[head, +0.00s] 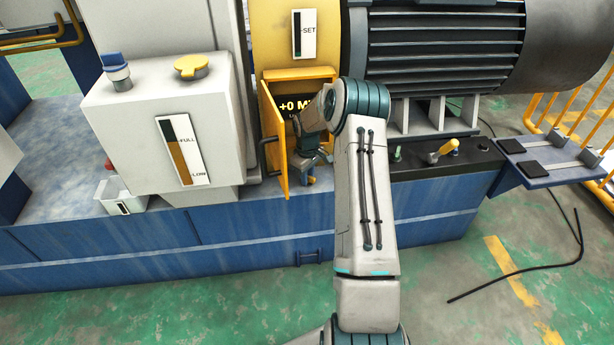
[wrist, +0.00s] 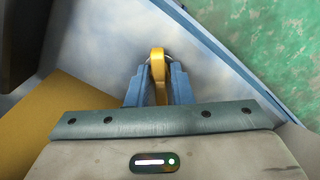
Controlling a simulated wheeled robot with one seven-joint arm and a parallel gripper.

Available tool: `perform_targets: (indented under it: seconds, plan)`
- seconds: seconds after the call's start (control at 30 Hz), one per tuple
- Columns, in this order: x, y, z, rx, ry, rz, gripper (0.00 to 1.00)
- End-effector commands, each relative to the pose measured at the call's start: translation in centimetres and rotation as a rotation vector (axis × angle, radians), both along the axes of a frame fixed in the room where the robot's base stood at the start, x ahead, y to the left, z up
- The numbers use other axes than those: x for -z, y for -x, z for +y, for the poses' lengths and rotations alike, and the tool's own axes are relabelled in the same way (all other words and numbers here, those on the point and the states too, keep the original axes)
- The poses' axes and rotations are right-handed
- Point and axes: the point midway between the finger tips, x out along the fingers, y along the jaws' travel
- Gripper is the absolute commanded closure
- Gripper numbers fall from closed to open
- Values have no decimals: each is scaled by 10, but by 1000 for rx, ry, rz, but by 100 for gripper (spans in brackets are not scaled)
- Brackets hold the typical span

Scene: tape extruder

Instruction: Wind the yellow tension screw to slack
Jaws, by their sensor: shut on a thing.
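In the wrist view the yellow tension screw (wrist: 158,65) shows as a narrow yellow piece between the two fingers of my gripper (wrist: 158,84). The fingers are shut on it, one on each side. Its upper end shows just past the fingertips, with a pale ring edge around it; the rest is hidden by the fingers and gripper body. In the head view my gripper (head: 312,165) reaches into the open yellow cabinet, and my arm hides part of it.
The yellow cabinet door (head: 273,140) stands open just left of my gripper. A grey tank (head: 165,125) with a FULL/LOW gauge is farther left. A black panel with a yellow-handled lever (head: 443,151) lies to the right of my arm.

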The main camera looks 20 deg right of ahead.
Motion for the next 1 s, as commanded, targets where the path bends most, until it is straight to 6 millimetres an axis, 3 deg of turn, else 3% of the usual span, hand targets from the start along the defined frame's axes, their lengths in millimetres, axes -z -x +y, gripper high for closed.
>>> perform_targets:
  seconds: [0.3, 0.7, 1.0]
  plan:
    - [0, 0, 0, -16, 0, 0, 100]
    - [-1, 0, 0, -401, -1, -1, 100]
    - [0, 0, 0, -424, 0, -2, 100]
